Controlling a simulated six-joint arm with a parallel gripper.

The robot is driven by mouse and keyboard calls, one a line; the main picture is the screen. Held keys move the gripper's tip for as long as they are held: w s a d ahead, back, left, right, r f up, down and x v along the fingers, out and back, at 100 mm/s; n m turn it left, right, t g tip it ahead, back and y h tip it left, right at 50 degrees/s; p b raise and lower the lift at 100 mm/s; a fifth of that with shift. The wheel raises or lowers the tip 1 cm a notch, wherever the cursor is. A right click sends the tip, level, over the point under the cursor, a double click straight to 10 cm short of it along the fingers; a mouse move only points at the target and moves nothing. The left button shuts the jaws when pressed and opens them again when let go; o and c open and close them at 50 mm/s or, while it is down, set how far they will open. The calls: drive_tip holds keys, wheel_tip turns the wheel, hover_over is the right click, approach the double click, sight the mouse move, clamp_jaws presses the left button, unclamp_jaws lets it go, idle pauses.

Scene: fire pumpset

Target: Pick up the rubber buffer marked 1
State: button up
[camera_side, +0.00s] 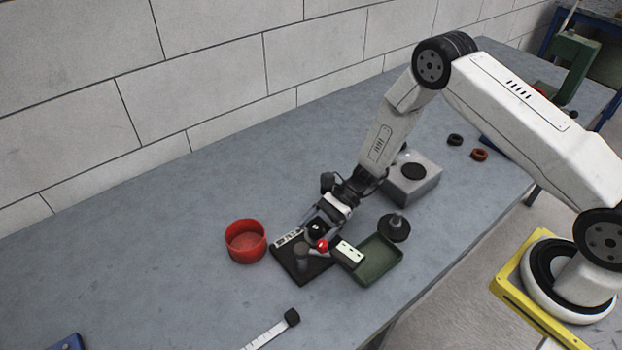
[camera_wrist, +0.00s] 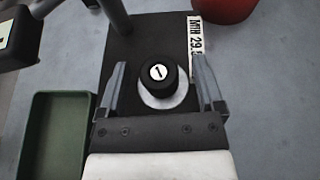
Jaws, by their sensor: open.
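The rubber buffer marked 1 (camera_wrist: 158,74) is a short black cylinder with a white disc on top bearing the number. It stands upright on a pale round seat (camera_wrist: 152,101) on a black plate (camera_wrist: 145,38). My gripper (camera_wrist: 160,82) is open, with one finger on each side of the buffer and a visible gap on both sides. In the side view, my gripper points down over the black plate (camera_side: 290,266), and the buffer (camera_side: 316,228) shows small and partly covered by it.
A white label strip lies along the plate's edge. A red bowl (camera_side: 246,242) stands left of the plate, a green tray (camera_side: 378,262) right. A red ball knob (camera_side: 323,245) and a white block (camera_side: 350,251) are close to my gripper. The left bench is mostly clear.

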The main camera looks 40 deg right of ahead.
sight(316, 226)
clamp_jaws()
idle(0.3)
drive_tip(key=shift+r, duration=0.1)
drive_tip(key=shift+r, duration=1.55)
drive_tip(key=s+d+r, duration=0.3)
drive_tip(key=s+r, duration=0.6)
drive_tip(key=s, duration=0.4)
drive_tip(key=shift+s+d+r, duration=0.25)
drive_tip(key=shift+d+r, duration=0.15)
